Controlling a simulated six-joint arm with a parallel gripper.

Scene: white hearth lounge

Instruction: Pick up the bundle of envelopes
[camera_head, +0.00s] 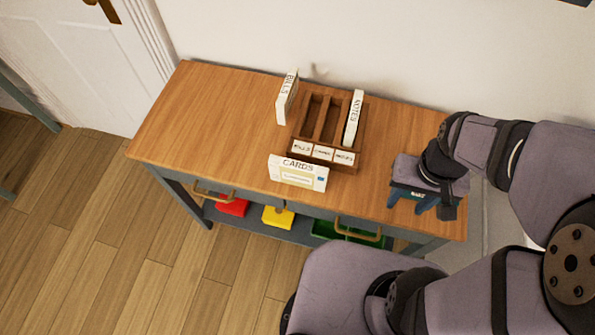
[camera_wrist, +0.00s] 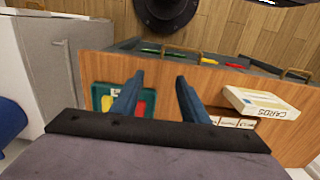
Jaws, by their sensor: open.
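Three white envelope bundles are in the head view. The CARDS bundle (camera_head: 298,174) is in front of the wooden sorter (camera_head: 338,163), near the table's front edge, and also shows in the wrist view (camera_wrist: 262,104). The BILLS bundle (camera_head: 286,98) stands on edge at the sorter's left side. The NOTES bundle (camera_head: 354,118) stands in the sorter's right slot; the other slots look empty. My gripper (camera_head: 409,203) is over the table's right end, well right of all bundles. Its two fingers are apart and empty in the wrist view (camera_wrist: 156,95).
The wooden tabletop (camera_head: 200,110) has free room at left. A green item with red and yellow parts (camera_wrist: 104,92) lies on the top near my fingers. Red (camera_head: 232,207) and yellow (camera_head: 277,217) things sit on the lower shelf. A white wall (camera_head: 400,50) stands behind.

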